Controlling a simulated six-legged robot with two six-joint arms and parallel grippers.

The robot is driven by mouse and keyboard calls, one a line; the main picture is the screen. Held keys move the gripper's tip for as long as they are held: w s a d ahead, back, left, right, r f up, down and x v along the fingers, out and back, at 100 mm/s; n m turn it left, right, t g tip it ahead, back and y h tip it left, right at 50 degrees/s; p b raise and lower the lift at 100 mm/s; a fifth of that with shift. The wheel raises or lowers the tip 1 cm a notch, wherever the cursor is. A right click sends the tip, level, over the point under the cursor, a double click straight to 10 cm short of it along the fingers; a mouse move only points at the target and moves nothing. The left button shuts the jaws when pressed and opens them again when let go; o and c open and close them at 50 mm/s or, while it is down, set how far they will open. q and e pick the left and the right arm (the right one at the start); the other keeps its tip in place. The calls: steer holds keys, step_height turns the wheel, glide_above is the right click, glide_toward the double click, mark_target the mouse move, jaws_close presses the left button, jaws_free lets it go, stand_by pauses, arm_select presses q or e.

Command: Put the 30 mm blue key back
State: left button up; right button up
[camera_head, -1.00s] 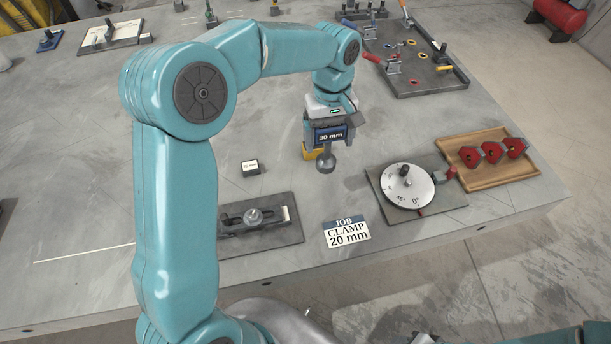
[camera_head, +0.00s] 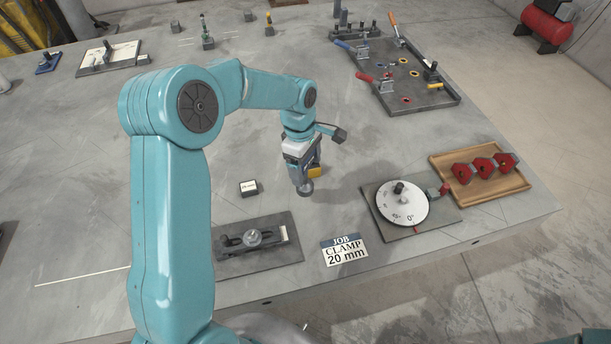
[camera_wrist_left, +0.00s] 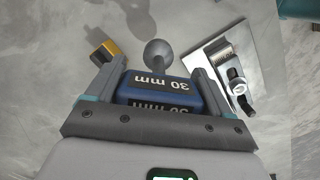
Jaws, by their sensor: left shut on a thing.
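My left gripper (camera_head: 302,182) is shut on the blue key (camera_wrist_left: 165,90), marked 30 mm. In the left wrist view the key lies between both fingers, with a grey ball knob (camera_wrist_left: 158,52) beyond it. In the head view the gripper hangs over the middle of the table, and it mostly hides the key's blue body; the ball end (camera_head: 305,189) shows below. Whether it touches the table I cannot tell. My right gripper is not in view.
A yellow block (camera_head: 315,172) stands beside the gripper. A small labelled block (camera_head: 249,188), a slide fixture (camera_head: 280,255), a job sign (camera_head: 345,252) and a dial plate (camera_head: 384,225) are near. A wooden tray (camera_head: 488,193) with red pieces and a dark tray (camera_head: 425,101) lie right.

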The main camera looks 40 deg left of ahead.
mark_target(306, 184)
arm_select(q)
step_height(306, 184, down, 5)
steer(key=shift+a+f+p, duration=0.1)
steer(key=shift+p, duration=0.2)
steer(key=shift+f, duration=0.1)
steer(key=o, duration=1.4)
steer(key=shift+f, duration=0.1)
steer(key=shift+r, duration=0.3)
step_height(306, 184, up, 12)
steer(key=a+b, duration=0.1)
steer(key=shift+a+b, duration=0.2)
steer(key=shift+b, duration=0.1)
